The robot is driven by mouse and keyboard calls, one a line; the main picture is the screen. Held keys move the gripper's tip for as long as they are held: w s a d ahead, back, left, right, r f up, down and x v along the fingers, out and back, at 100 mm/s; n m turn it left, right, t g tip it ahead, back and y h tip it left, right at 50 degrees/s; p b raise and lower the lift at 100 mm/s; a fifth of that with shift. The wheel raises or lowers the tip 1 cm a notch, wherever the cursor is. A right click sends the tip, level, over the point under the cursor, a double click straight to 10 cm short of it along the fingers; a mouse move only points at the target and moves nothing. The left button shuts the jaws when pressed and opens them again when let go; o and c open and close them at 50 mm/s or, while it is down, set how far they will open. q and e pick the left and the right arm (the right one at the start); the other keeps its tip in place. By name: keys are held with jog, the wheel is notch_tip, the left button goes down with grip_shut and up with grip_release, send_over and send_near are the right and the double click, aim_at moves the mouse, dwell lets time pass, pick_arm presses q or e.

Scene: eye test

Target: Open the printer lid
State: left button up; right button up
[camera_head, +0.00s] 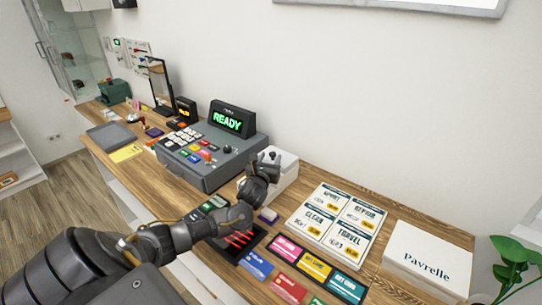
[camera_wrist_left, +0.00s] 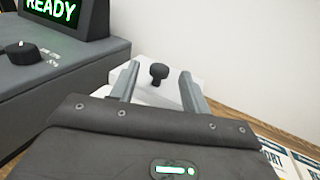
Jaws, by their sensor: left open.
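The printer looks to be the small white box (camera_head: 287,173) on the counter, right of the grey cash register. Its top appears closed. A black knob (camera_wrist_left: 158,73) stands up from the white printer (camera_wrist_left: 150,92) in the left wrist view. My left gripper (camera_head: 267,165) is at the printer's near left side, with its wrist partly hiding the box. In the left wrist view its two grey fingers (camera_wrist_left: 159,80) are apart, with the knob showing between them. I cannot tell whether they touch it. My right gripper is in neither view.
The grey cash register (camera_head: 200,163) with a lit READY display (camera_head: 227,120) stands close left of the printer. A price board (camera_head: 337,226), several coloured cards (camera_head: 313,264) and a white Pavrelle box (camera_head: 427,262) lie to the right. The white wall rises behind the counter.

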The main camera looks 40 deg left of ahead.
pick_arm(q)
jog(key=shift+x, duration=0.8)
jog(key=shift+c, duration=0.5)
grip_shut()
